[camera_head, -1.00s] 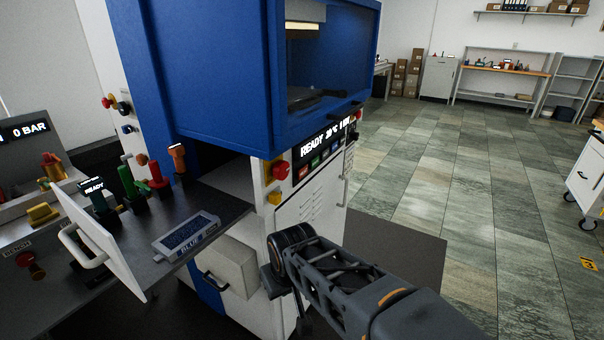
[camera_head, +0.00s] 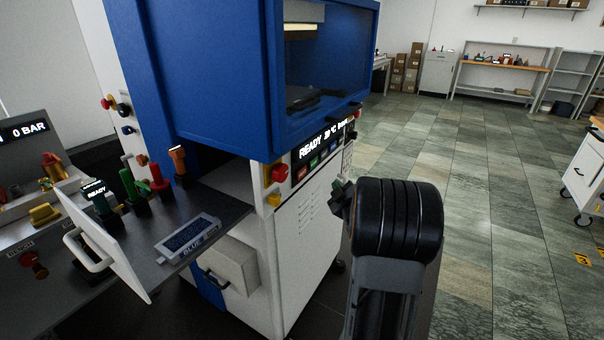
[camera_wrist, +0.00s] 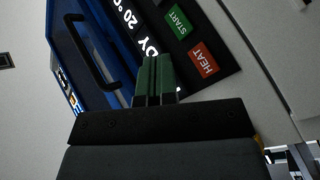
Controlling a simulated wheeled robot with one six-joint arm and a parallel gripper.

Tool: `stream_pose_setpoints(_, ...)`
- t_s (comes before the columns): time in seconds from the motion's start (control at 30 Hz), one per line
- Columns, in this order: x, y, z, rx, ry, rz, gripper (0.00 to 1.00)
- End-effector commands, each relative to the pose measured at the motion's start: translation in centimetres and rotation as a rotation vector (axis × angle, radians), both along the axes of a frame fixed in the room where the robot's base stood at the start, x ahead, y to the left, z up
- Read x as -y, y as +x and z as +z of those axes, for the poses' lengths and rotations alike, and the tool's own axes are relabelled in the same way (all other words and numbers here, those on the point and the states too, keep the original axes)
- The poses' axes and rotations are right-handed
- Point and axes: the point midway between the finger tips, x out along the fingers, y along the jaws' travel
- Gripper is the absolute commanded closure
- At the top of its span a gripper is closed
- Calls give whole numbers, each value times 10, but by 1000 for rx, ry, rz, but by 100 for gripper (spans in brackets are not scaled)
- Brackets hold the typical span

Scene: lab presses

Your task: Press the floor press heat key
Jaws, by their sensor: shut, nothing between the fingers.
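The floor press (camera_head: 205,70) is a large blue and white machine in the middle of the head view. Its red heat key (camera_head: 302,172) is at the left end of a row of coloured keys under the lit READY display (camera_head: 318,142). My gripper (camera_head: 340,197) is shut and empty, in front of the panel and lower right of the key. Its green fingers (camera_wrist: 153,65) appear apart from the key.
A red knob (camera_head: 278,173) and a yellow one (camera_head: 274,200) are just left of the keys. The tiled floor at right is open, with a white cart (camera_head: 585,170) at the edge.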

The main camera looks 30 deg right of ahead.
Motion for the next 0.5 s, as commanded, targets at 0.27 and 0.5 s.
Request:
stream_pose_setpoints(0.27, 1, 0, 0, 8, -7, 3, 100)
stream_pose_setpoints(0.5, -2, 4, 1, 7, -5, 3, 100)
